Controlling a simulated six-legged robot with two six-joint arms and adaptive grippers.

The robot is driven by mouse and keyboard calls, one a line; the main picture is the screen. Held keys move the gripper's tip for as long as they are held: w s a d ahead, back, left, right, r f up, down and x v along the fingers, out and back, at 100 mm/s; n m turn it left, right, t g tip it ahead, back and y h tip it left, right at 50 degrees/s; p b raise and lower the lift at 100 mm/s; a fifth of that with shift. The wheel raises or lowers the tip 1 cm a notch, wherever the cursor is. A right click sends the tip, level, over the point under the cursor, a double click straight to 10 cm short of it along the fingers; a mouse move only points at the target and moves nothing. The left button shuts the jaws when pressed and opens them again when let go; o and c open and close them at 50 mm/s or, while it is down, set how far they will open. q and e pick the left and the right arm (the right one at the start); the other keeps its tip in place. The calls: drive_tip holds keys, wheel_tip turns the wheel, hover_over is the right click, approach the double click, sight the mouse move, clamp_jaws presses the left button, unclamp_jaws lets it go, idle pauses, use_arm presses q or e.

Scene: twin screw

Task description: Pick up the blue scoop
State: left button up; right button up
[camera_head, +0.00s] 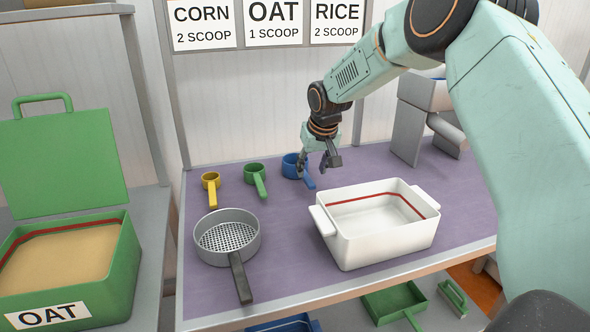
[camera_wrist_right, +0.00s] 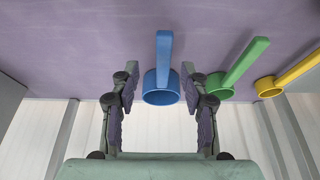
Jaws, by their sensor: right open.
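The blue scoop (camera_head: 290,165) sits on the purple table mat near the back edge, its handle toward the front of the table. In the head view my right gripper (camera_head: 318,168) is at the scoop and partly covers it. In the right wrist view the blue scoop (camera_wrist_right: 162,86) appears between the two open fingers of my right gripper (camera_wrist_right: 162,98), with its handle pointing up the picture. My left gripper does not show.
A green scoop (camera_head: 255,174) and a yellow scoop (camera_head: 210,184) stand left of the blue one. A sieve (camera_head: 228,236) and a white bin with handles (camera_head: 382,245) stand nearer the front. A grey stand (camera_head: 408,132) is at the back right. A green OAT box (camera_head: 110,282) is at left.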

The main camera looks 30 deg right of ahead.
sight(308, 177)
drive_tip(key=b+x, duration=0.1)
drive_tip(key=x, duration=0.5)
drive_tip(key=shift+w+b, duration=0.15)
drive_tip(key=shift+b, duration=0.15)
drive_tip(key=shift+w+a+f, duration=0.15)
drive_tip(key=shift+w+a, duration=0.05)
drive_tip(key=shift+a, duration=0.05)
drive_tip(key=shift+d+f, duration=0.1)
drive_tip(key=shift+d, duration=0.1)
drive_tip(key=shift+c, duration=1.3)
drive_tip(key=shift+a, duration=0.2)
drive_tip(key=c, duration=0.5)
drive_tip(key=shift+d, duration=0.15)
clamp_jaws()
